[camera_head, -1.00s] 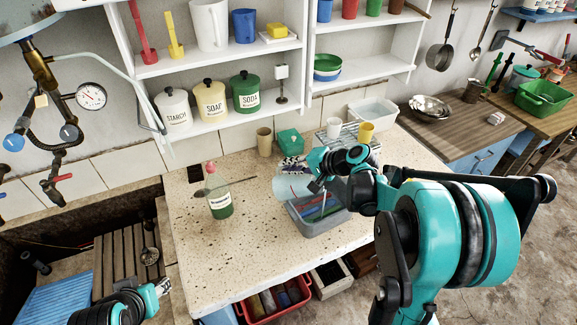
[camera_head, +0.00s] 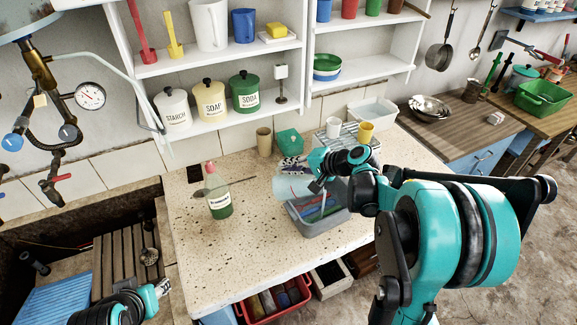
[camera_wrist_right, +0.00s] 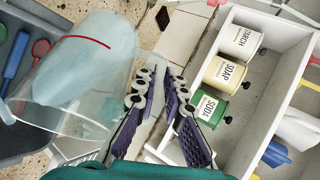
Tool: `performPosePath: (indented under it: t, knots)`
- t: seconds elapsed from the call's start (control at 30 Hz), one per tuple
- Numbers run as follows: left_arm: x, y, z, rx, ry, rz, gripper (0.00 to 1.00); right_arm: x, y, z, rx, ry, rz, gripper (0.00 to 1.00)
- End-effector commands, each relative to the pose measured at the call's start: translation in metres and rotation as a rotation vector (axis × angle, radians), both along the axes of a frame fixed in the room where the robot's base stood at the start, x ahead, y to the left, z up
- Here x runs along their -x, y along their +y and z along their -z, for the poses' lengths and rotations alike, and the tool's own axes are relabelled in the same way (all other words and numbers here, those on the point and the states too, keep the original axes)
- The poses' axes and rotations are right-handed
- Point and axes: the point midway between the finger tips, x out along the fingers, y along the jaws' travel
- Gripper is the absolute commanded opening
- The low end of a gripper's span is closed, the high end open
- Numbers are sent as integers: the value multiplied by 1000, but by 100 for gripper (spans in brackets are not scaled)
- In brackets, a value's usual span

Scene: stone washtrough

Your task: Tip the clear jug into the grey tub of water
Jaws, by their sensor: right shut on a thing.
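The clear jug (camera_head: 290,188) is tilted, above the back left part of the grey tub (camera_head: 327,228). In the right wrist view the jug (camera_wrist_right: 85,65) shows a pale blue tint and a red line. My right gripper (camera_head: 318,178) is shut on the jug, at its right side; in the right wrist view its fingers (camera_wrist_right: 160,95) are beside the jug, and the exact grip is hard to make out. The tub holds red, green and blue utensils; I cannot make out its water level. My left gripper (camera_head: 162,287) is low at the left, away from both; its jaws are too small to read.
A green-filled bottle (camera_head: 218,195) stands on the speckled counter (camera_head: 260,240) left of the tub. A beige cup (camera_head: 264,140), a green box (camera_head: 290,142) and a rack with cups (camera_head: 350,130) stand behind. The counter's front left is clear.

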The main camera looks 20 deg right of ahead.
Motion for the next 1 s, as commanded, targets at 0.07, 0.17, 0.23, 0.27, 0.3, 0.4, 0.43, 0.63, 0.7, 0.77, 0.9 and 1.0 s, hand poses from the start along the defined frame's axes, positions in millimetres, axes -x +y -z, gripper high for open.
performPosePath:
  t: [0.07,0.17,0.23,0.27,0.3,0.4,0.43,0.63,0.7,0.77,0.9,1.0]
  knots:
    - [0,0,8,0,0,0,40,1,-4,4,-23,-11,4,0]
    - [0,0,16,0,0,0,40,3,-8,6,-60,-30,3,0]
    - [0,0,21,0,0,0,40,5,-10,7,-84,-44,4,0]
    - [0,0,23,0,0,0,40,5,-11,7,-94,-48,3,0]
    - [0,0,26,0,0,0,40,6,-12,7,-105,-54,1,0]
    - [0,0,30,0,0,0,40,7,-15,6,-129,-67,3,0]
    - [0,0,30,0,0,0,40,7,-15,6,-135,-69,3,0]
    - [0,0,31,0,0,0,40,8,-16,4,-147,-77,1,0]
    - [0,0,31,0,0,0,40,8,-16,4,-147,-77,1,0]
    - [0,0,31,0,0,0,40,8,-16,4,-147,-77,1,0]
    - [0,0,31,0,0,0,40,8,-16,4,-147,-77,1,0]
    - [0,0,31,0,0,0,40,8,-16,4,-147,-77,1,0]
